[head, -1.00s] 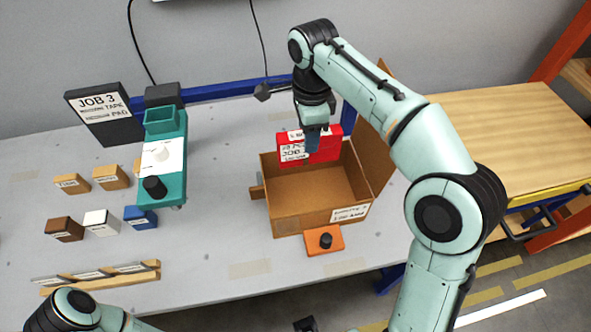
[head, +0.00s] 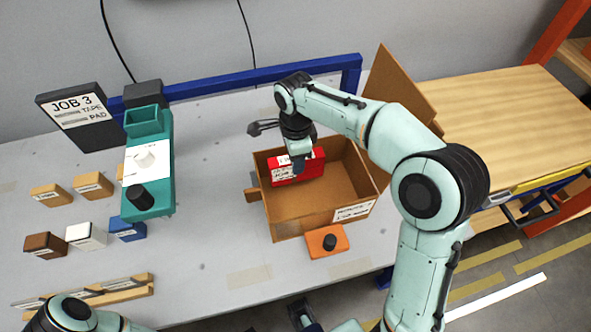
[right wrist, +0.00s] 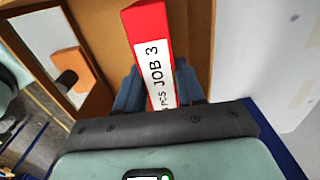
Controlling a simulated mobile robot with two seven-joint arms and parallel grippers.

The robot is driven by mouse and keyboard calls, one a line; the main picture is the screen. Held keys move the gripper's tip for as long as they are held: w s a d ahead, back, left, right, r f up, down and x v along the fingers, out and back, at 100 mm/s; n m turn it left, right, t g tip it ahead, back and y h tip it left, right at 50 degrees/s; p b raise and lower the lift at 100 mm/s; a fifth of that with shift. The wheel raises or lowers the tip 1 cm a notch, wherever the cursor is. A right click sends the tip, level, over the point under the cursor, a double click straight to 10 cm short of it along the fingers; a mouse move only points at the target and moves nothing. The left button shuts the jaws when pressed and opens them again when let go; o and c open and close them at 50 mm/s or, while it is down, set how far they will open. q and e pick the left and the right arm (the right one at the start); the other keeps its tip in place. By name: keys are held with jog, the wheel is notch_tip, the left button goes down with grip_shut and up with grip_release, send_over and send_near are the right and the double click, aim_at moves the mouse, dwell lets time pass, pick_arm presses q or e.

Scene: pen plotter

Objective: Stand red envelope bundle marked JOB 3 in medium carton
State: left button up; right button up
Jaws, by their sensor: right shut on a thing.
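The red envelope bundle (head: 313,165) is in my right gripper (head: 299,165), which is shut on its upper edge. In the right wrist view the bundle (right wrist: 150,50) shows a white label reading JOB 3 between the fingers (right wrist: 160,92). The open cardboard carton (head: 290,222) stands on the table with a flap raised at the right. The bundle is upright inside the carton's opening, near its back wall, its lower part below the rim. Whether it touches the floor I cannot tell. My left gripper (head: 310,322) is partly visible at the bottom edge; its jaws are unclear.
An orange block with a black knob (head: 327,241) sits before the carton. A teal plotter (head: 150,185), a JOB 3 sign (head: 75,115) and several small blocks (head: 86,237) stand left. A blue rail (head: 225,85) runs behind. Table between plotter and carton is clear.

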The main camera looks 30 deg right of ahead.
jog(key=shift+f+b, duration=0.35)
jog(key=shift+f, duration=2.05)
jog(key=shift+f, duration=0.1)
jog(key=o, duration=1.1)
notch_tip(320, 180, up, 12)
jog(key=shift+r+p, duration=0.15)
jog(key=shift+p, duration=0.95)
